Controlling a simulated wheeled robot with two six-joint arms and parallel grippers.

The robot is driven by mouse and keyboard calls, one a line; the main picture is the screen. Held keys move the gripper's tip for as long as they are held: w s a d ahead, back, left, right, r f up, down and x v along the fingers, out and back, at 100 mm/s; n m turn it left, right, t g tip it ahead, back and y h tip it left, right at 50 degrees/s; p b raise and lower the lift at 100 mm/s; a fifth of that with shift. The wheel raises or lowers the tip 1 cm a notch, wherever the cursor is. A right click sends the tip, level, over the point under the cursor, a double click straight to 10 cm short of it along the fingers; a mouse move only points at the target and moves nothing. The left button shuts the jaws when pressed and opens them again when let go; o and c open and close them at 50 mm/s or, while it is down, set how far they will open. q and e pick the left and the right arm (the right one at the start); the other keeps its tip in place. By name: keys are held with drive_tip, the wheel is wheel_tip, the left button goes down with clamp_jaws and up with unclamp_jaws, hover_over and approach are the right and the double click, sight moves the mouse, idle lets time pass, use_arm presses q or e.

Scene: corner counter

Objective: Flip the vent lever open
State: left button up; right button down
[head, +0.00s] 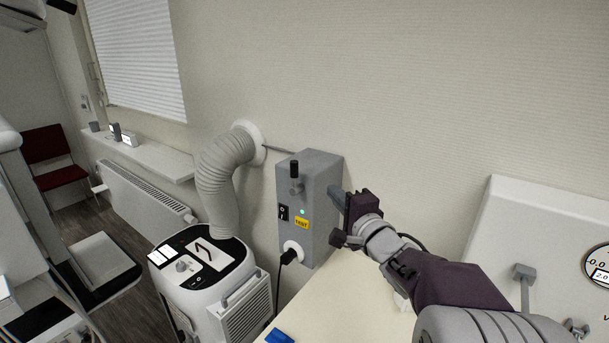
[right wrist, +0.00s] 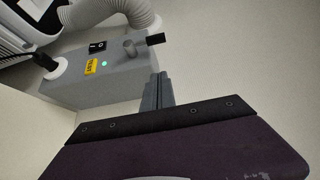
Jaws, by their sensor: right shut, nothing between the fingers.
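The grey vent box (head: 318,230) is on the wall, with a yellow label and a lit green lamp on its front. The vent lever (head: 294,170) is on the upper front of the box, its black grip pointing up from a grey pivot. In the right wrist view the lever (right wrist: 154,39) shows near the top of the tilted box (right wrist: 100,82). My right gripper (head: 336,193) is shut and empty beside the right side of the box; I cannot tell whether it touches. Its closed fingers (right wrist: 160,78) point toward the box. My left gripper is not in view.
A black plug (head: 288,256) with a cable is in the box's lower front. A white portable unit (head: 235,305) with a ribbed hose (head: 220,175) stands at left. A pale counter (head: 345,300) lies below, with a blue object (head: 279,336) at its edge. A white panel with a gauge is at right.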

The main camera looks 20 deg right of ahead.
approach(296, 177)
drive_tip(key=w+d+r, duration=0.2)
drive_tip(key=w+d, duration=0.1)
drive_tip(key=d, duration=0.2)
drive_tip(key=w+a, duration=0.3)
drive_tip(key=shift+w, duration=0.4)
